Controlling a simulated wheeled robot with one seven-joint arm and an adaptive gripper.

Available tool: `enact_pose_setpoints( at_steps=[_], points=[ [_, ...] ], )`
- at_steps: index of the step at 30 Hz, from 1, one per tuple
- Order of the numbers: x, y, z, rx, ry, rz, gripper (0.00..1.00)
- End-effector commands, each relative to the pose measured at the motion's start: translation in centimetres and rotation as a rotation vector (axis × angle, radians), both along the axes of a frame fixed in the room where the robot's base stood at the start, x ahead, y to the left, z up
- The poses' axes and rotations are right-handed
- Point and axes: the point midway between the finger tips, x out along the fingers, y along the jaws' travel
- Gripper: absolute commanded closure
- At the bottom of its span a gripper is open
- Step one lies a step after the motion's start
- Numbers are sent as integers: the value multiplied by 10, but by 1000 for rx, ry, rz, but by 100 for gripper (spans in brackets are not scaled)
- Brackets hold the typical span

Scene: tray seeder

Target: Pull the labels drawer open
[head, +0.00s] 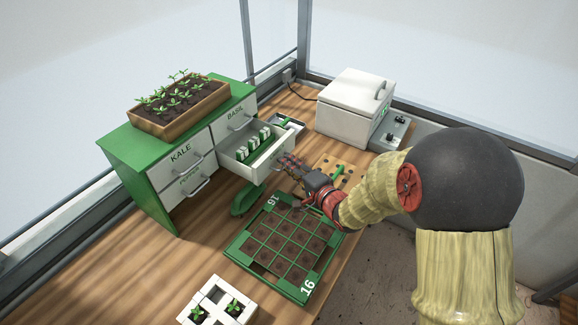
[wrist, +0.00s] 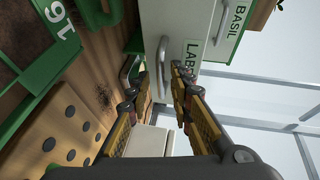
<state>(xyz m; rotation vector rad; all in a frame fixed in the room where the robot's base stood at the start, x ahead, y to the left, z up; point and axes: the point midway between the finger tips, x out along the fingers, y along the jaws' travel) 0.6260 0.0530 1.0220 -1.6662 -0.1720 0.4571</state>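The labels drawer (head: 268,169) is the lower right drawer of the green and white cabinet. It stands partly pulled out, with green and white packets (head: 254,145) inside. In the wrist view its white front (wrist: 172,22) carries a partly hidden label starting "LAB", and its grey bar handle (wrist: 162,66) shows. My gripper (head: 292,163) is just in front of the drawer front. In the wrist view its fingers (wrist: 153,82) are spread apart, with the handle lying in the gap near their tips. I cannot tell whether a finger touches the handle.
The KALE drawer (head: 182,153) and BASIL drawer (head: 235,119) are shut. A planter (head: 180,113) stands on the cabinet. A green seed tray (head: 240,250) lies below my gripper. A perforated board (head: 345,181), a white lidded box (head: 352,105) and a small white seedling tray (head: 212,299) share the bench.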

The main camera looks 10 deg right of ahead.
Motion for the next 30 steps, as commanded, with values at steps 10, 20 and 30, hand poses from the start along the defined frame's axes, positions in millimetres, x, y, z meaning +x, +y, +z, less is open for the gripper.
enact_pose_setpoints(
  at_steps=[10, 20, 30],
  points=[
    [-1, -1, 1, -1, -1, 0, 74],
    [-45, -21, 11, 0, -3, -5, 74],
    [-98, -42, 21, -1, -1, -4, 74]
  ],
)
